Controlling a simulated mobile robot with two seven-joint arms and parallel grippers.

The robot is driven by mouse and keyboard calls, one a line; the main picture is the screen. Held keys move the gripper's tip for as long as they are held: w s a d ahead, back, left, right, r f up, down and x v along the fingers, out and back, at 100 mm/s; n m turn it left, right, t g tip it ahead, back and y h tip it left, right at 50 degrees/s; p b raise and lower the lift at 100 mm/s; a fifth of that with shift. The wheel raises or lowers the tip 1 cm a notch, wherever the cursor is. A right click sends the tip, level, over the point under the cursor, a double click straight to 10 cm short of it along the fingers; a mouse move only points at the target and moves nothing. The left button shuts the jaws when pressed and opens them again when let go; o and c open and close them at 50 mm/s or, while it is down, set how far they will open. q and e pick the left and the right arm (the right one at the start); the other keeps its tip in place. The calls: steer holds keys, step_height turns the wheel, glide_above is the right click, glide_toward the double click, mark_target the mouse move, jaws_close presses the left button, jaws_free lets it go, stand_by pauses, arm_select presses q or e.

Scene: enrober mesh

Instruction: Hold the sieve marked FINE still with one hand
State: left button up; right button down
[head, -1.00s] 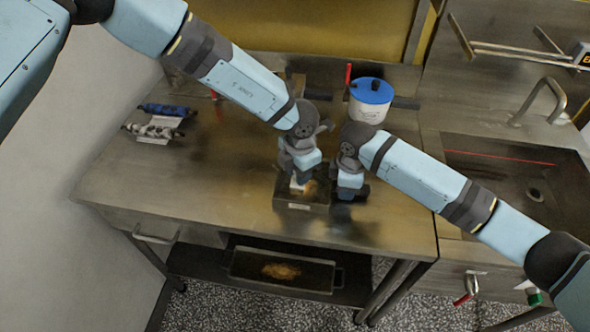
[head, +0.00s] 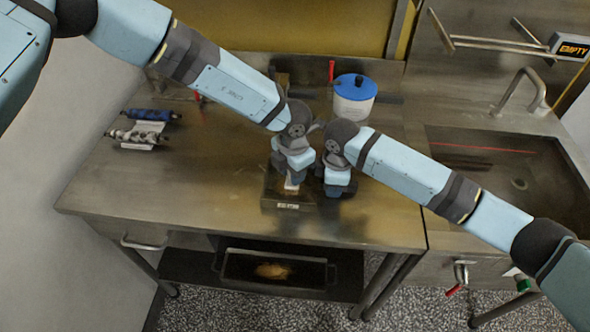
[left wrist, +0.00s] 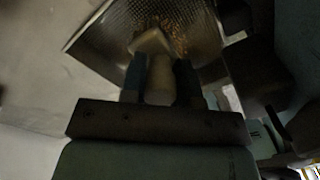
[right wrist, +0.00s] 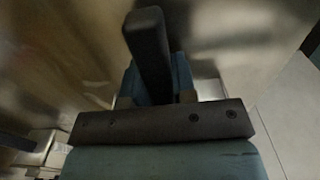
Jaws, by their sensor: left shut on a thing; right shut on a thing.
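A dark, shallow mesh-bottomed sieve (head: 268,191) sits near the front edge of the steel table. Its small front label is too small to read, so I cannot confirm FINE. In the left wrist view its mesh (left wrist: 118,22) shows with brown crumbs on it. My left gripper (head: 291,178) is shut on a pale tool (left wrist: 158,75) with a rounded handle and blocky end, over the sieve. My right gripper (head: 336,190) is just right of the sieve, shut on a dark bar-like handle (right wrist: 148,45). Its join to the sieve is hidden.
A white tub with a blue lid (head: 355,88) stands behind my right gripper. A tray (head: 235,270) with brown material sits underneath.

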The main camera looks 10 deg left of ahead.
arm_select(q)
steer(key=shift+a, duration=1.35)
steer(key=shift+d, duration=1)
steer(key=shift+s+d, duration=0.1)
steer(key=shift+d, duration=1)
steer(key=shift+a+r, duration=0.1)
steer(key=shift+a, duration=2)
steer(key=shift+d, duration=2.1)
steer(key=shift+a, duration=2.15)
steer(key=shift+r, duration=0.15)
